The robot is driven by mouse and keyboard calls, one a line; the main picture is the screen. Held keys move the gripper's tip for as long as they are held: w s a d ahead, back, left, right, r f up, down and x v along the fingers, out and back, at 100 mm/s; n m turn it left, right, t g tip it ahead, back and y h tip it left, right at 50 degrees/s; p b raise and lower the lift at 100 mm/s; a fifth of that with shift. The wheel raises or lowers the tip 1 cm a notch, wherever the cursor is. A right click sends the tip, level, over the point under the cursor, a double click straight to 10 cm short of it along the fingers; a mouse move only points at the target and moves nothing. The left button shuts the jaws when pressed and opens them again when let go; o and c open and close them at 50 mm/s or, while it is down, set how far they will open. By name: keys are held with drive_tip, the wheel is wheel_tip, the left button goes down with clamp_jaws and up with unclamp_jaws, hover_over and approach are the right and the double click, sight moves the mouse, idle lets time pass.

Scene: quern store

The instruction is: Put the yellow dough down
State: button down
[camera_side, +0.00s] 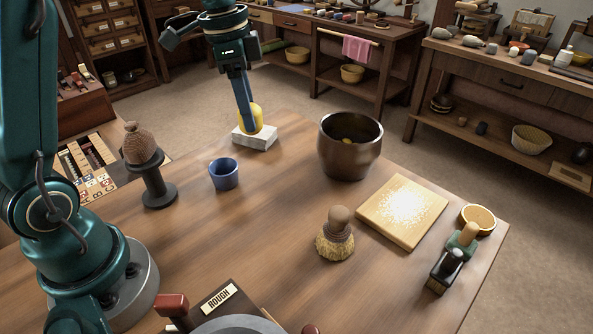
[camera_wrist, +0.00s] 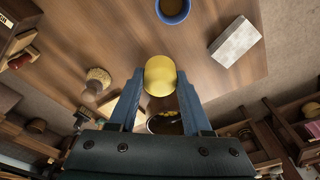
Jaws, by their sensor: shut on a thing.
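The yellow dough (camera_side: 257,117) is a smooth rounded lump between the fingers of my gripper (camera_side: 248,128). My gripper is shut on it, and in the wrist view the dough (camera_wrist: 160,75) shows between the two blue fingertips. In the side view the dough overlaps a pale grey block (camera_side: 254,138). In the wrist view that block (camera_wrist: 235,42) lies apart from the dough, up and to the right, so the dough looks held above the table. A dark brown bowl (camera_side: 350,160) stands right of my gripper in the side view, with something yellow inside.
A blue cup (camera_side: 223,174) stands left of the bowl. A black stand (camera_side: 158,190) is at left. Bare table lies in the middle.

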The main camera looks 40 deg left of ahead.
drive_tip(key=w+d+m, duration=0.2)
drive_tip(key=d+m, duration=0.5)
drive_tip(key=d, duration=1.1)
drive_tip(key=s+d+f, duration=0.2)
drive_tip(key=d+f, duration=0.1)
drive_tip(key=d, duration=0.2)
drive_tip(key=s+d+f+m, duration=0.1)
drive_tip(key=d+f, duration=0.1)
drive_tip(key=d, duration=0.3)
drive_tip(key=s+d+f+m+g, duration=0.1)
drive_tip(key=s+d+f, duration=0.1)
drive_tip(key=d, duration=0.3)
drive_tip(key=shift+s+d+f+h, duration=0.15)
drive_tip(key=shift+d+f, duration=0.05)
drive_tip(key=shift+f, duration=0.25)
drive_tip(key=shift+s+d+f+h, duration=0.15)
drive_tip(key=shift+f, duration=0.25)
drive_tip(key=shift+s+d+f, duration=0.2)
drive_tip(key=shift+d+f, duration=0.1)
drive_tip(key=shift+d, duration=0.1)
drive_tip(key=shift+f, duration=1.95)
drive_tip(key=shift+f, duration=0.1)
drive_tip(key=shift+c, duration=1.7)
unclamp_jaws()
